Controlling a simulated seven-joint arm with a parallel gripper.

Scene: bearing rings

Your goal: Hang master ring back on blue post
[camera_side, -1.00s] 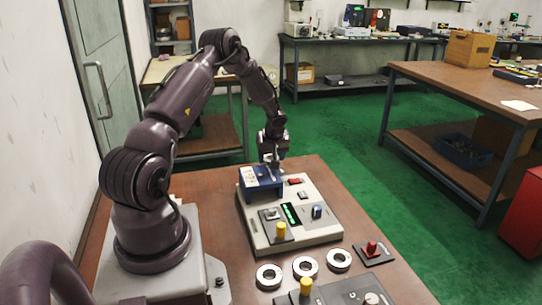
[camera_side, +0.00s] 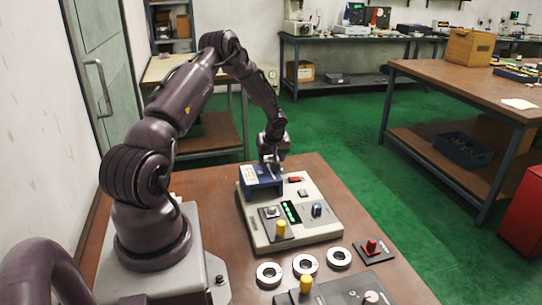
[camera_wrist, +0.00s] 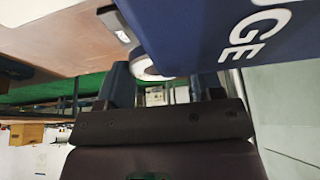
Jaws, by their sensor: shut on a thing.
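In the side view my gripper (camera_side: 273,164) points down at the far edge of the blue box (camera_side: 262,180) on the console. In the wrist view my gripper (camera_wrist: 163,85) is shut on a pale metal ring (camera_wrist: 148,69), which I take for the master ring. The large lettered blue box (camera_wrist: 250,25) hides part of that ring. A short blue post (camera_side: 317,210) stands on the right of the console, clear of my gripper. Whether the ring touches the box cannot be told.
Three rings (camera_side: 305,256) lie in a row on the brown table in front. A red-knobbed plate (camera_side: 373,250) lies to their right.

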